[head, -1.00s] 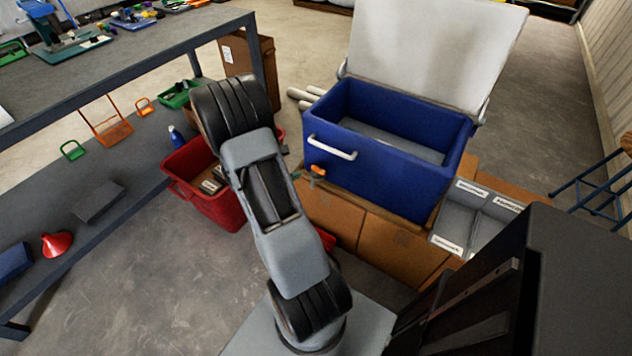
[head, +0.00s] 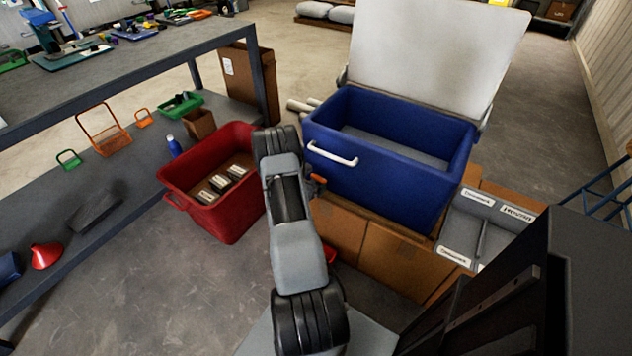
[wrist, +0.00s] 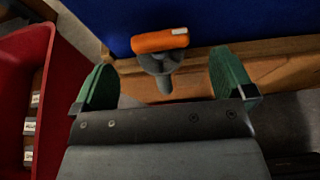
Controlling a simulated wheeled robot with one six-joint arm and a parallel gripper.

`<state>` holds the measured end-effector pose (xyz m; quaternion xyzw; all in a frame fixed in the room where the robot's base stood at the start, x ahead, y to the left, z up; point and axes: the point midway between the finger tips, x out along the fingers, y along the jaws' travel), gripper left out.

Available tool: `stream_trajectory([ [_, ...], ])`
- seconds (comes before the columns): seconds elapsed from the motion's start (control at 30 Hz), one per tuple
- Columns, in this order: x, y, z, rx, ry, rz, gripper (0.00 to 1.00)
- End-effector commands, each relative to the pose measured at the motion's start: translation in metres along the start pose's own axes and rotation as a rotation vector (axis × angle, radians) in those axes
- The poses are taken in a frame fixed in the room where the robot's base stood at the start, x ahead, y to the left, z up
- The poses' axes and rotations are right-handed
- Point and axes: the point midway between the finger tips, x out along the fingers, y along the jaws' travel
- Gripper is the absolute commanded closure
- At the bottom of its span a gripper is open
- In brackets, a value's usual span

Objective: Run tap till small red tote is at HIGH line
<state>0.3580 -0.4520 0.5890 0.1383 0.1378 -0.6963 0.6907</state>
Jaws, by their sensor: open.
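The tap (wrist: 163,68) is grey with an orange handle (wrist: 160,41) and sits at the foot of the blue tank (head: 380,170). The orange handle also shows beside my arm in the head view (head: 318,180). My gripper (wrist: 165,66) is open, its green fingers on either side of the tap and apart from it. A little red (head: 331,252) shows low behind my arm under the tank, perhaps the small red tote. Its HIGH line and water level are hidden. My arm hides my gripper in the head view.
A larger red tote (head: 180,178) holding several labelled blocks (head: 220,183) stands on the floor left of my arm. The tank stands on a brown wooden base (head: 380,260). A grey tray (head: 470,228) with labels is at right. A shelved bench (head: 60,205) runs along the left.

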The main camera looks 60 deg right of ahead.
Motion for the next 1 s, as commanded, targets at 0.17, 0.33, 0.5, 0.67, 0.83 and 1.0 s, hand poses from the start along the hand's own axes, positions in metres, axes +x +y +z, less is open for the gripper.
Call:
stream_trajectory([
  [0.17, 0.026, 0.0, -0.001, 0.002, -0.001, -0.001, 0.0],
  [0.33, 0.04, 0.0, 0.0, 0.001, -0.001, 0.0, 0.0],
  [0.5, 0.045, 0.0, 0.0, 0.0, 0.0, 0.001, 0.0],
  [0.67, 0.045, 0.0, 0.0, 0.0, 0.0, 0.001, 0.0],
  [0.83, 0.045, 0.0, 0.0, 0.0, 0.0, 0.001, 0.07],
  [1.0, 0.045, 0.0, 0.0, 0.0, 0.0, 0.0, 0.23],
])
